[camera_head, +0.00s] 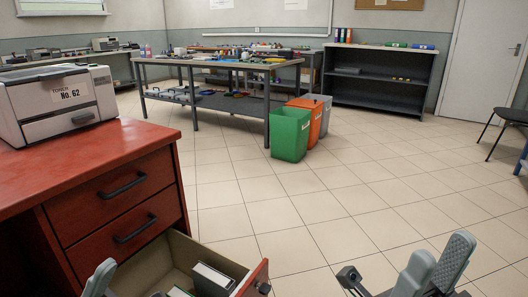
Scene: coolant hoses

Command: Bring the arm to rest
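My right gripper (443,249) is at the bottom right, its two grey fingers pointing up with a gap between their tips. It is open and empty, above the tiled floor and to the right of the open drawer. My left gripper (100,279) shows only as a grey finger at the bottom edge, in front of the red cabinet. The rest of it is cut off, so I cannot tell whether it is open or shut. Neither gripper visibly touches anything.
The red cabinet (112,180) at left carries a printer (57,102). Its lowest visible drawer (257,280) stands open with box-like items inside. A worktable (222,66), green bin (290,134), orange bin (310,113) and shelf (380,78) stand farther back. The middle floor is clear.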

